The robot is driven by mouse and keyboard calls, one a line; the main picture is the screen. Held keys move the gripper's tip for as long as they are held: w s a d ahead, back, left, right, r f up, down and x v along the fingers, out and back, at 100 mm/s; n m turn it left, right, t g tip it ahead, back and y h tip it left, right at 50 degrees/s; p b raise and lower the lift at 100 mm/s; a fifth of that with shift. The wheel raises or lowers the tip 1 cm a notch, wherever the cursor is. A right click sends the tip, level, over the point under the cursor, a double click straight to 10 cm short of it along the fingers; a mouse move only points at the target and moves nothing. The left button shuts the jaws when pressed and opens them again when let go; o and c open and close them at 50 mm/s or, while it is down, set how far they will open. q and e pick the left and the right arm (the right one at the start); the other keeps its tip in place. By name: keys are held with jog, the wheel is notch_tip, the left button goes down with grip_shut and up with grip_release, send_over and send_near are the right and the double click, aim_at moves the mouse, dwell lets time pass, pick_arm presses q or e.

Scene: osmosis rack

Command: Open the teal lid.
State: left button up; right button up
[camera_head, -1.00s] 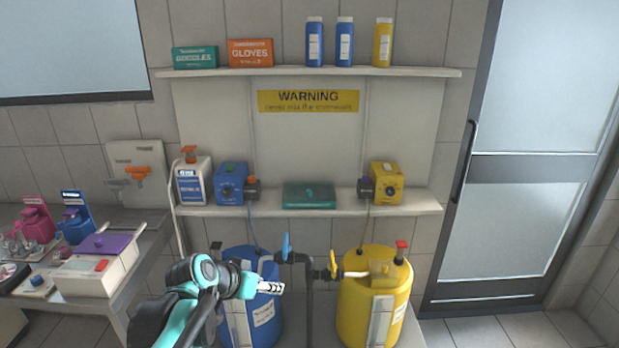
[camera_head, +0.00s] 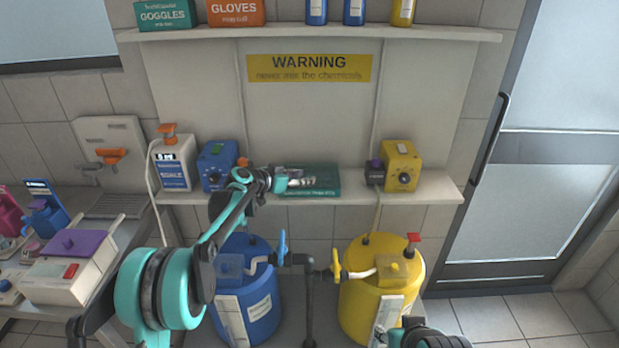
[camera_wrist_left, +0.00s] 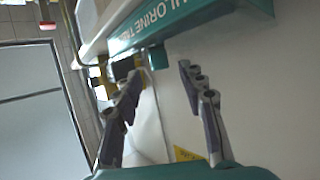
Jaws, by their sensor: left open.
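The teal box with its teal lid (camera_head: 325,178) stands on the lower shelf, and the lid looks shut. My left gripper (camera_head: 303,182) is in front of the box's left part and hides some of it. In the left wrist view, the box (camera_wrist_left: 205,24), lettered "CHLORINE", fills the top edge beyond the fingers. There my left gripper (camera_wrist_left: 160,78) is open with nothing between its fingers. A small teal piece shows in line with the gap, beyond the fingertips. My right arm enters at the bottom right; its gripper, near the yellow drum, is too small and cut off to read.
A blue pump box (camera_head: 217,166) and a white bottle (camera_head: 174,163) stand left of the teal box. A yellow pump box (camera_head: 402,166) stands to its right. The upper shelf (camera_head: 440,33) overhangs. Blue (camera_head: 262,285) and yellow (camera_head: 358,310) drums stand below.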

aim_at(309, 172)
pick_arm(q)
jog(key=x, duration=0.3)
jog(key=shift+a+f+b, duration=0.1)
jog(key=shift+f+b, duration=0.05)
jog(key=shift+b, duration=0.15)
jog(key=shift+w+d, duration=0.3)
jog(key=shift+d, duration=0.05)
grip_shut()
